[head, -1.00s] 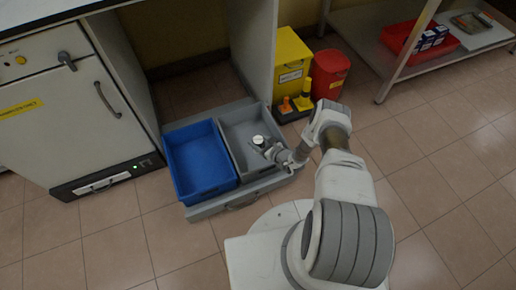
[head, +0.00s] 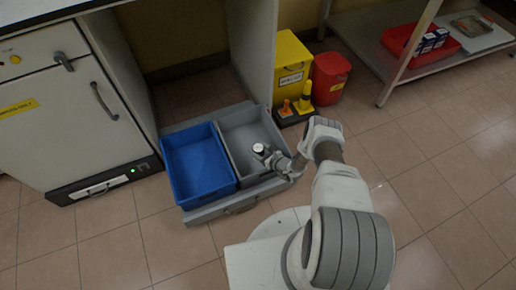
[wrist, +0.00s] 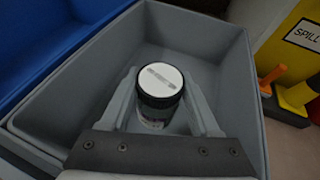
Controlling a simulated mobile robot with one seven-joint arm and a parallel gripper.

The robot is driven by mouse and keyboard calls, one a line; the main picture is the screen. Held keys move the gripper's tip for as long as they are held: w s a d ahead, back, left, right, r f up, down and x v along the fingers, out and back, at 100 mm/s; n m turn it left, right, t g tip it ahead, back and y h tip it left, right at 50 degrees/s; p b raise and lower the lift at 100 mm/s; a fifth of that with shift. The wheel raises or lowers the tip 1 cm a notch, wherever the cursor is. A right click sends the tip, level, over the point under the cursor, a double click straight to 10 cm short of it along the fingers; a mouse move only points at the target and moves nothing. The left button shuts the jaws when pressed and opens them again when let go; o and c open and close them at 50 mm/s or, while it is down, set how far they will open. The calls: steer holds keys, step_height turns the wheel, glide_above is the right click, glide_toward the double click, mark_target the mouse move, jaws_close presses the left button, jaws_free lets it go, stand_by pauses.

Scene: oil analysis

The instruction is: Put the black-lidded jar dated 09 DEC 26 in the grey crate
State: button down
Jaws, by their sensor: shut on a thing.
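The jar (wrist: 160,84) has a black lid rim with a white top label; its date is too small to read. It stands roughly upright between the fingers of my gripper (wrist: 160,100), which is shut on it. In the head view the jar (head: 259,149) shows as a small white-topped shape inside the grey crate (head: 236,137), with my gripper (head: 272,158) reaching in from the right. The grey crate's walls (wrist: 225,65) surround the jar in the wrist view. I cannot tell whether the jar touches the crate floor. No other contents show in the crate.
A blue crate (head: 198,160) stands directly left of the grey one on the same pulled-out drawer (head: 235,203). A yellow bin (head: 290,62), a red bin (head: 330,76) and small cones (head: 304,98) stand behind to the right. A shelf with a red tray (head: 420,40) is at far right.

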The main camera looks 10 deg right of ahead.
steer(key=shift+f, duration=0.2)
steer(key=shift+c, duration=0.3)
jaws_free()
